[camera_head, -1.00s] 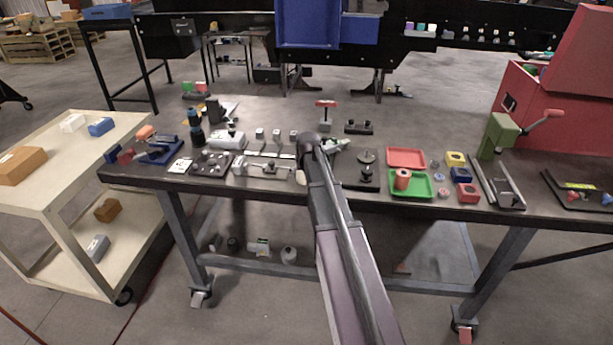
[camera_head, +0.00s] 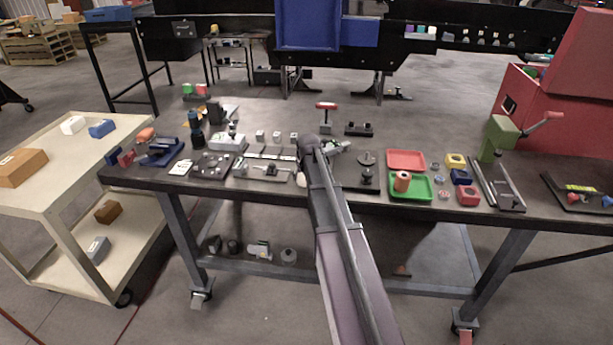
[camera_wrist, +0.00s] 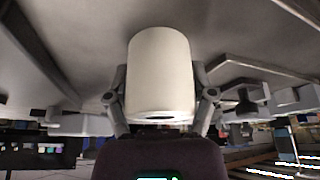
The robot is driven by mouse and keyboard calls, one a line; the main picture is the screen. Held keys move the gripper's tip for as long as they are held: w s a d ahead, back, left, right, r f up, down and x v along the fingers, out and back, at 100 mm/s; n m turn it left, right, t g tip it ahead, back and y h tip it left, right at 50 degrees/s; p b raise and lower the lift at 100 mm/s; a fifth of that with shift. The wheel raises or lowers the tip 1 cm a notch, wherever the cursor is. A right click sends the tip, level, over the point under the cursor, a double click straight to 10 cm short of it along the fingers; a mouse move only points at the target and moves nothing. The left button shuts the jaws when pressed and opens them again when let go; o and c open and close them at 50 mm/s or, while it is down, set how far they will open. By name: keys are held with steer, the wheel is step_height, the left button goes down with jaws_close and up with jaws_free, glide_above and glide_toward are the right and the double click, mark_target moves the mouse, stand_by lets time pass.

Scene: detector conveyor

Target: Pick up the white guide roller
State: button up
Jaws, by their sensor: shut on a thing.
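The white guide roller (camera_wrist: 160,75) is a plain white cylinder that stands large in the middle of the wrist view. My gripper (camera_wrist: 161,97) has one dark finger on each side of it and is shut on it. The roller's near end shows a dark opening. In the head view my arm reaches over the workbench and hides most of the gripper. A small pale patch beside the arm, probably the roller (camera_head: 301,176), shows near the bench's front edge.
The dark workbench (camera_head: 420,206) is crowded. Left of my arm are a grey fixture (camera_head: 228,144) and a dark plate (camera_head: 212,165). Right are a black post fixture (camera_head: 367,176), a green tray (camera_head: 421,192) and a red tray (camera_head: 406,155). A cream cart (camera_head: 50,205) stands left.

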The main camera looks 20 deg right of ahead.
steer(key=shift+r, duration=0.1)
step_height(320, 180, up, 3)
steer(key=p, duration=0.3)
steer(key=shift+r+p, duration=0.2)
steer(key=shift+p, duration=0.15)
steer(key=s, duration=0.5)
steer(key=s+d+r+p, duration=0.1)
steer(key=s, duration=1)
steer(key=shift+d+r, duration=0.15)
steer(key=shift+w, duration=0.15)
